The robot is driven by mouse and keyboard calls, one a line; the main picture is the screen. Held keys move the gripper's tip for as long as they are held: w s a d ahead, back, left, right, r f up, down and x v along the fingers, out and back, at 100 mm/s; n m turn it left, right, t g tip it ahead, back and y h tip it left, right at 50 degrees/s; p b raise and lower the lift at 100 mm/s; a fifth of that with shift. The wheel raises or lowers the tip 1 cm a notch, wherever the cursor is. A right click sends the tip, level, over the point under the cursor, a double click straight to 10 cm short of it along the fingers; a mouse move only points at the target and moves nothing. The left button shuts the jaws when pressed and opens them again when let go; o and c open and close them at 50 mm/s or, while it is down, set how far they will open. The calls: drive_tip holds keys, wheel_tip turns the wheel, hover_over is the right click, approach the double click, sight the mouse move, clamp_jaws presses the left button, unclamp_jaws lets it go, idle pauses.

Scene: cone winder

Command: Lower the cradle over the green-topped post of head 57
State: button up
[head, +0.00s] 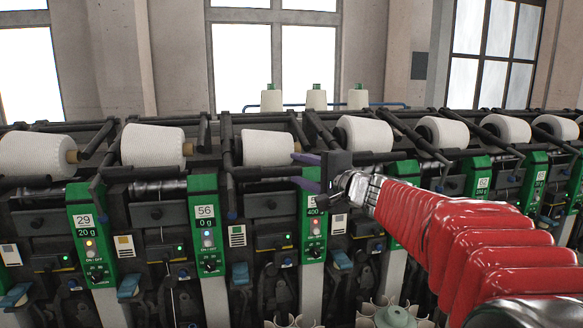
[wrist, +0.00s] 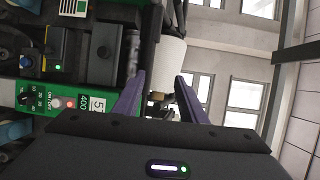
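The green-topped post (head: 314,228) carries a green panel reading 400; its head number is partly hidden behind my gripper (head: 306,171). A white yarn cone (head: 267,148) sits left of this post, raised at panel-top height. Its brown tube end shows between my fingers in the wrist view. My gripper (wrist: 158,98) is open, its two purple fingers spread and apparently holding nothing. The cradle arm is mostly hidden behind my gripper; I cannot tell whether they touch.
Neighbouring heads 29 (head: 90,225) and 56 (head: 206,225) stand to the left, with more heads to the right, all with white cones and dark arms close by. Several cones (head: 316,99) stand upright behind. White tubes (head: 292,321) show at the bottom edge.

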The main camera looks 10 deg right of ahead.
drive_tip(key=v, duration=0.4)
drive_tip(key=shift+s+f, duration=0.1)
drive_tip(key=shift+s, duration=0.15)
